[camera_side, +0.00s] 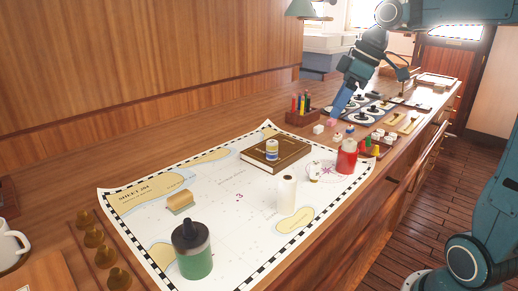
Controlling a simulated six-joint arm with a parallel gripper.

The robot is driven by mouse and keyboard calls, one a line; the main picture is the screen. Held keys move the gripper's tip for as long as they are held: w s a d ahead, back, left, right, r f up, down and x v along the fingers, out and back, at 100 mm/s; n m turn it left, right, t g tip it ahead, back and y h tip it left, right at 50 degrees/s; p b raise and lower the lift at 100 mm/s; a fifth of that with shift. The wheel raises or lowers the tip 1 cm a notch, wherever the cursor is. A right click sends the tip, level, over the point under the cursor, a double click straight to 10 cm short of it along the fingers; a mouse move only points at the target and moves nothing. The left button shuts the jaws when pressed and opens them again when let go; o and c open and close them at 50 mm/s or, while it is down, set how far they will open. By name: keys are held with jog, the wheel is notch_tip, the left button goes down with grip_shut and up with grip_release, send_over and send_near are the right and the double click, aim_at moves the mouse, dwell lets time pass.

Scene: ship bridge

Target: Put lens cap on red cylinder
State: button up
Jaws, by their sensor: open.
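The red cylinder (347,159) stands upright on the right part of the chart, near its edge. A black cap with a raised knob (189,234) sits on top of a green cylinder (195,263) at the chart's near end; it may be the lens cap, but I cannot tell for sure. My gripper (366,92) is open at the back right, above the far counter, beyond the red cylinder and well away from the black cap. One blue finger reaches down near a small pink block (332,122). I see nothing between the fingers.
The chart (225,190) also bears a white cylinder (287,193), a brown book (290,153) with a small jar (272,150) on it, and a tan block (180,201). A pen holder (302,115) and dark round dials (361,107) stand behind. A mug (10,247) is at left.

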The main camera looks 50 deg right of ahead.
jog(key=s+a+f+m, duration=0.2)
jog(key=s+a+m, duration=0.1)
jog(key=s+a, duration=0.55)
jog(key=s+a+f+m+t+h, duration=0.1)
jog(key=s+a+f+m+h, duration=0.1)
jog(key=s+f, duration=0.3)
jog(key=s, duration=0.3)
jog(key=shift+s+t, duration=0.15)
jog(key=shift+t, duration=0.25)
